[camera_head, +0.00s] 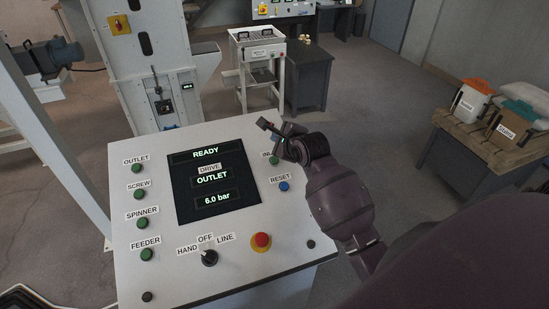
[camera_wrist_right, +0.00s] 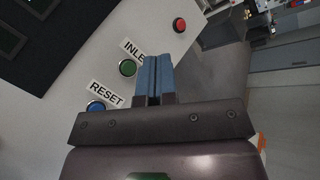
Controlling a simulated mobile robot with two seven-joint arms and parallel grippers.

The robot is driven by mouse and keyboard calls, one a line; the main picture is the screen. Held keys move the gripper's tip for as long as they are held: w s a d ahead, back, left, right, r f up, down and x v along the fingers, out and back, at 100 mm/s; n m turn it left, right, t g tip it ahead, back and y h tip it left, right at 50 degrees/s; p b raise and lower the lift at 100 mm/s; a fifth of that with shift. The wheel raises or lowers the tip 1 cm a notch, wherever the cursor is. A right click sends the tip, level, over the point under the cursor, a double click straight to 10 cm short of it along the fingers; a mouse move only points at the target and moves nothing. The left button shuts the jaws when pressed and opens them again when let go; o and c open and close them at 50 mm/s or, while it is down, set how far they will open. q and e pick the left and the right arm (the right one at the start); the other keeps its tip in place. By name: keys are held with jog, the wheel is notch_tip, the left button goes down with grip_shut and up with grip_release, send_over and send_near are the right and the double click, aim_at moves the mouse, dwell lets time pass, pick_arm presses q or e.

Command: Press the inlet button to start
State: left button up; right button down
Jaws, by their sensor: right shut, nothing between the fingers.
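The control panel (camera_head: 140,283) has a sloped white top with a dark screen (camera_head: 211,180) reading READY, DRIVE OUTLET and 6.0 bar. The green inlet button (camera_head: 273,160) is at its upper right, partly covered by my right gripper (camera_head: 276,130) in the head view. In the right wrist view the green inlet button (camera_wrist_right: 128,68) shows beside its partly hidden label, just left of the fingertips (camera_wrist_right: 154,60). The right gripper is shut and empty; I cannot tell its height above the panel. The left gripper is not in view.
The blue reset button (camera_head: 284,186) is just below the inlet button. A red emergency stop (camera_head: 261,241), a selector knob (camera_head: 209,257) and green outlet (camera_head: 137,168), screw, spinner and feeder buttons share the panel. A wooden-topped table (camera_head: 455,128) with containers stands at right.

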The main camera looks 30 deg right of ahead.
jog(key=shift+m, duration=0.5)
jog(key=shift+f, duration=0.1)
send_over(274, 160)
jog(key=s, duration=0.2)
jog(key=f, duration=0.6)
jog(key=shift+a+f, duration=0.15)
jog(key=shift+a, duration=0.2)
jog(key=shift+w+f+b, duration=0.25)
jog(key=shift+f+b, duration=0.4)
jog(key=shift+f, duration=0.2)
jog(key=shift+w+d+f, duration=0.1)
jog(key=shift+f, duration=0.05)
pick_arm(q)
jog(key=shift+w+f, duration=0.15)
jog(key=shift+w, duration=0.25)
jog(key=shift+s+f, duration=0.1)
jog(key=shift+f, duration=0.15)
